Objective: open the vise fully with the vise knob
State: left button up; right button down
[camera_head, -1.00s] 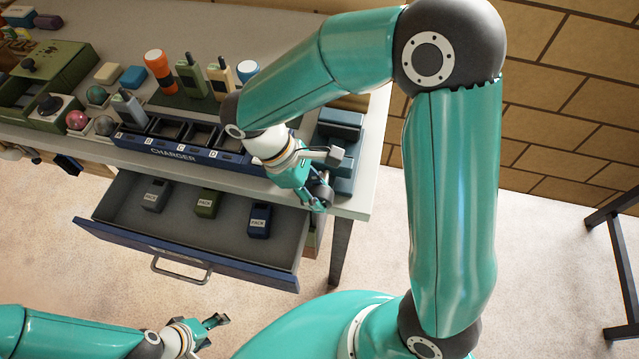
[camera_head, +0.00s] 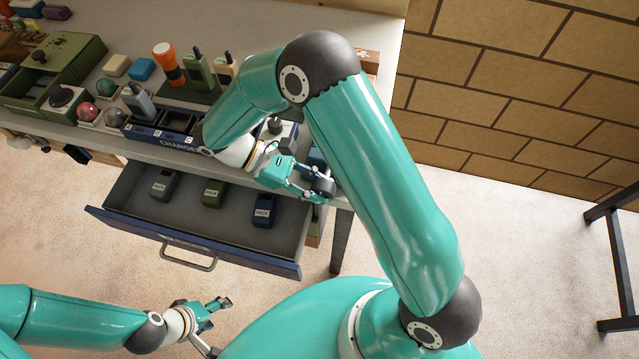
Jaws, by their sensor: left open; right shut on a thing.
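The blue vise (camera_head: 318,158) sits at the right end of the bench, mostly hidden behind my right arm and gripper. Its dark round vise knob (camera_head: 323,187) faces the front edge of the bench. My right gripper (camera_head: 318,190) is shut on the vise knob, with its fingers reaching from the left. The vise jaws are hidden, so how wide they stand cannot be told. My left gripper (camera_head: 221,304) is open and empty, low at the front, in front of the drawer and well apart from the vise.
An open drawer (camera_head: 135,207) with several packs juts out below the bench. A blue charger (camera_head: 146,134) stands left of my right wrist, with radios and an orange torch (camera_head: 168,66) behind it. A green box (camera_head: 70,60) is at far left.

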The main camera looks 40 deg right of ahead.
jog(key=shift+w, duration=0.15)
jog(key=c, duration=0.8)
grip_release()
jog(key=v, duration=0.7)
jog(key=shift+w+a+r, duration=0.1)
jog(key=shift+w+a, duration=0.05)
jog(key=shift+a, duration=0.05)
